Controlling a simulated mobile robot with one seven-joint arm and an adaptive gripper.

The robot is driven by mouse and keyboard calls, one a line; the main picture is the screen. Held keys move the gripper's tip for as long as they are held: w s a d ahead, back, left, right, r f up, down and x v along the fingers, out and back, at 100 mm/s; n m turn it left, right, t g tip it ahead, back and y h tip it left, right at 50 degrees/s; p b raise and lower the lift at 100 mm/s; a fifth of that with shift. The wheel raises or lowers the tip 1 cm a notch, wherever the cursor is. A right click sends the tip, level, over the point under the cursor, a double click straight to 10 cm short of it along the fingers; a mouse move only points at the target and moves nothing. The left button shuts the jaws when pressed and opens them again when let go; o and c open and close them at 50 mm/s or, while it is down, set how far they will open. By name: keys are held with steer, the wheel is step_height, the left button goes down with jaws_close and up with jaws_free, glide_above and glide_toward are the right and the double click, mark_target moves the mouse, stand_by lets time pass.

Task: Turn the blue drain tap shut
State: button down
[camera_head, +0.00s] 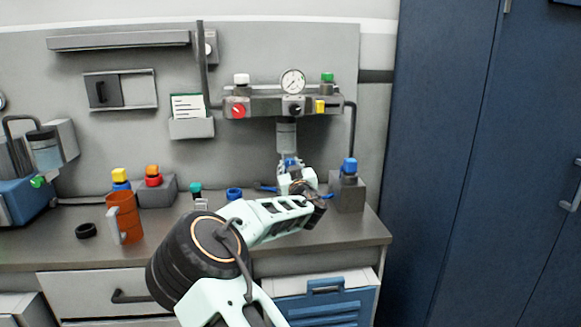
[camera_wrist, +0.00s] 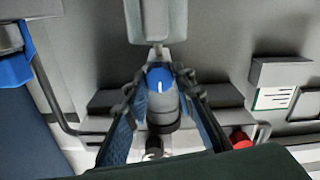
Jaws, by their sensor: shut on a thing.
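The blue drain tap (camera_head: 291,161) sits under the grey bowl (camera_head: 286,135) that hangs below the gauge manifold on the back panel. In the wrist view the tap (camera_wrist: 159,78) shows as a round blue knob with a white mark, in line with the bowl (camera_wrist: 155,20). My gripper (camera_head: 291,169) is up against the tap from below and in front. In the wrist view, the fingers of my gripper (camera_wrist: 160,88) stand on either side of the knob and are shut on it. The exact finger contact is partly hidden in both views.
The manifold (camera_head: 265,105) carries a gauge (camera_head: 292,82) and a red knob (camera_head: 238,111). A blue-topped part on a grey block (camera_head: 348,190) stands close right of my gripper. An orange mug (camera_head: 124,217) and several small coloured parts stand left on the bench.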

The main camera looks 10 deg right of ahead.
steer(key=shift+f+n+b, duration=0.1)
steer(key=shift+n+b, duration=0.3)
steer(key=shift+b, duration=0.7)
steer(key=shift+n+b, duration=0.4)
steer(key=shift+b, duration=0.35)
steer(key=n+b, duration=0.3)
steer(key=b, duration=0.1)
steer(key=shift+a+f, duration=0.1)
steer(key=shift+f, duration=0.05)
steer(key=shift+n+b, duration=1.5)
steer(key=shift+n, duration=0.6)
steer(key=c, duration=1.6)
jaws_free()
steer(key=shift+r, duration=0.2)
